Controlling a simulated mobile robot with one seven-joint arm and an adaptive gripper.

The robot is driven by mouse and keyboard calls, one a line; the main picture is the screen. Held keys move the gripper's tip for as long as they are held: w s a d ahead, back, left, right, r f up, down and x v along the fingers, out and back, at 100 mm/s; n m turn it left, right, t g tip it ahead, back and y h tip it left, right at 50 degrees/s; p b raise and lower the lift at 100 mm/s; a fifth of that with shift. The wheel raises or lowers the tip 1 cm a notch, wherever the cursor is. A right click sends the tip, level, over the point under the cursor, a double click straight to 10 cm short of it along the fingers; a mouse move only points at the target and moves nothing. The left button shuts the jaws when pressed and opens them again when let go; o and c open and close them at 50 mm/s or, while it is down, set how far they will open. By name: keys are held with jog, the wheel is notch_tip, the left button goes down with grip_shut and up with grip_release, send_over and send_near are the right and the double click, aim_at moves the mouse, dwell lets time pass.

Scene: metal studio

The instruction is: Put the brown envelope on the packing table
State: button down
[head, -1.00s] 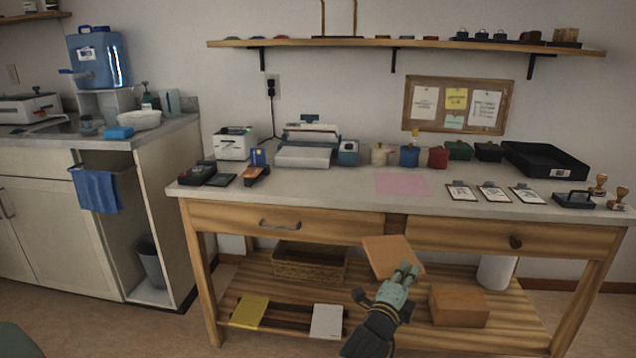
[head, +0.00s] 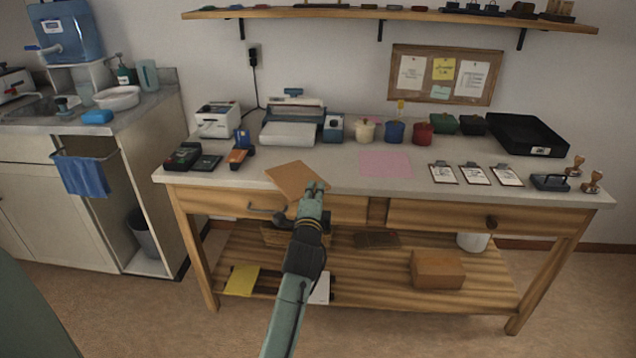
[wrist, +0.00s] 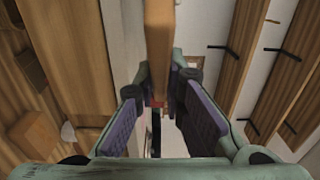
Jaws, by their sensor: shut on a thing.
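The brown envelope (head: 294,178) is in my gripper (head: 316,188), which is shut on its near right edge. In the head view it is at the front edge of the packing table (head: 340,170), left of the middle; I cannot tell whether it touches the top. In the wrist view the envelope (wrist: 159,50) shows edge-on between the two fingers of my gripper (wrist: 160,105). The packing table has a pale top, wooden drawers and a lower shelf.
A pink sheet (head: 386,164) lies right of the envelope, with several clipboards (head: 474,174) beyond it. A white printer (head: 290,132) and several jars stand behind. A card reader (head: 184,156) and an orange-topped item (head: 237,156) are at the left. The front strip between is clear.

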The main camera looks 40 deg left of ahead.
jog(key=x, duration=0.3)
jog(key=p+x, duration=0.1)
jog(key=x, duration=0.2)
jog(key=shift+d+f, duration=0.2)
jog(key=shift+f, duration=0.05)
jog(key=shift+w+f+p, duration=0.1)
jog(key=shift+f+p, duration=0.65)
jog(key=shift+f, duration=1.05)
jog(key=shift+f, duration=0.2)
jog(key=c, duration=1.7)
grip_release()
jog(key=shift+r, duration=0.2)
